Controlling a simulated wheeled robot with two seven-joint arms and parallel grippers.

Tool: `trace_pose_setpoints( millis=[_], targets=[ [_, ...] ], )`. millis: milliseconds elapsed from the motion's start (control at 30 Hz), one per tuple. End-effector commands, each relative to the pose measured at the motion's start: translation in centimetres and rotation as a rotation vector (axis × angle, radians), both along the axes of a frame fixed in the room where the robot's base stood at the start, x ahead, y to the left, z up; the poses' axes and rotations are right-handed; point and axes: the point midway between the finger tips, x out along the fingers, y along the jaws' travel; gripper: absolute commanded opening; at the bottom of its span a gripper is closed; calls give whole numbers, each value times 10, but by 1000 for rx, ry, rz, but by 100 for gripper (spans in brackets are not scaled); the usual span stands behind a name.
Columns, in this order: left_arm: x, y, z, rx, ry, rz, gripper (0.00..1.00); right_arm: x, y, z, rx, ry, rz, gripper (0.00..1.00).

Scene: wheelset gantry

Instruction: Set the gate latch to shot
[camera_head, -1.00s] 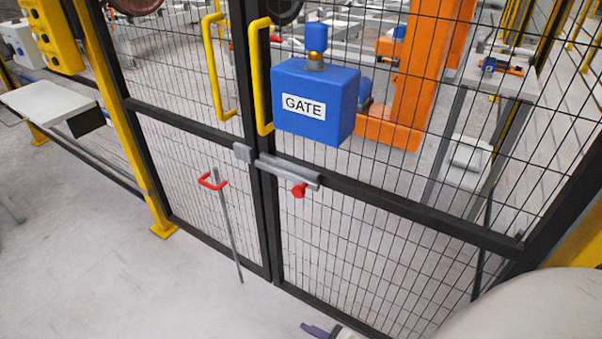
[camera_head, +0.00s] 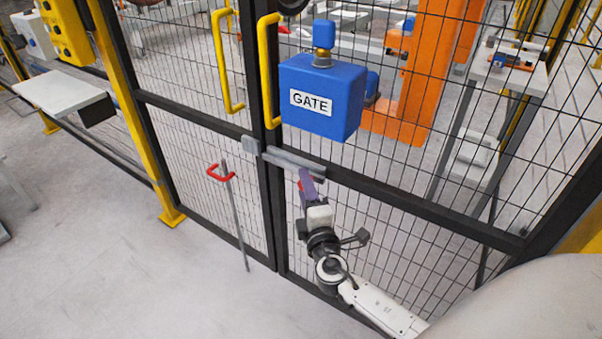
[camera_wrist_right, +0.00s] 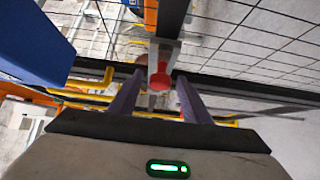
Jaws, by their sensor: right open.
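The gate latch (camera_head: 295,164) is a grey horizontal bar on the black gate frame, below the blue GATE box (camera_head: 320,95). Its left end lies close to a small grey block (camera_head: 250,146) across the gate seam; I cannot tell whether it enters the block. Its red knob (camera_wrist_right: 160,80) shows in the right wrist view between my fingers. My right gripper (camera_head: 306,180) is at the knob and mostly hides it in the head view. Its purple fingers (camera_wrist_right: 159,85) are open, one on either side of the knob; contact is unclear. My left gripper is not in view.
Yellow handles (camera_head: 270,70) stand on both gate leaves. A grey rod with a red handle (camera_head: 221,172) stands upright left of the seam. Black mesh panels surround the latch. The floor in front at left (camera_head: 120,270) is clear.

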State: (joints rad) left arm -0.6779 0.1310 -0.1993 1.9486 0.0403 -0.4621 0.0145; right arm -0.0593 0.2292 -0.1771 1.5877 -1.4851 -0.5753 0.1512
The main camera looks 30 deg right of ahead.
Motion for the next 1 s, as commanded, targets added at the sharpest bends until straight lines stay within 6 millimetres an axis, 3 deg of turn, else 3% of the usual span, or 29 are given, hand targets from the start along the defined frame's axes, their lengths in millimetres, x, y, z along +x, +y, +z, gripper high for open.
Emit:
trace_pose_setpoints(
  millis=[100, 300, 667, 933, 1000],
  targets=[
    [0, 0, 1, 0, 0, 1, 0, 22, -9, 1, 0, -1, -1, 44],
    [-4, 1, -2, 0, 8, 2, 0, 43, -18, 0, 1, 0, -1, 44],
    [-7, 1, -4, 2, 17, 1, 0, 49, -21, 0, 2, 0, 0, 44],
    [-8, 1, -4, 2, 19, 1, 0, 49, -20, 0, 2, 0, 0, 2],
    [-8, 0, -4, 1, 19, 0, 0, 49, -20, 0, 2, 0, 0, 0]
  ],
)
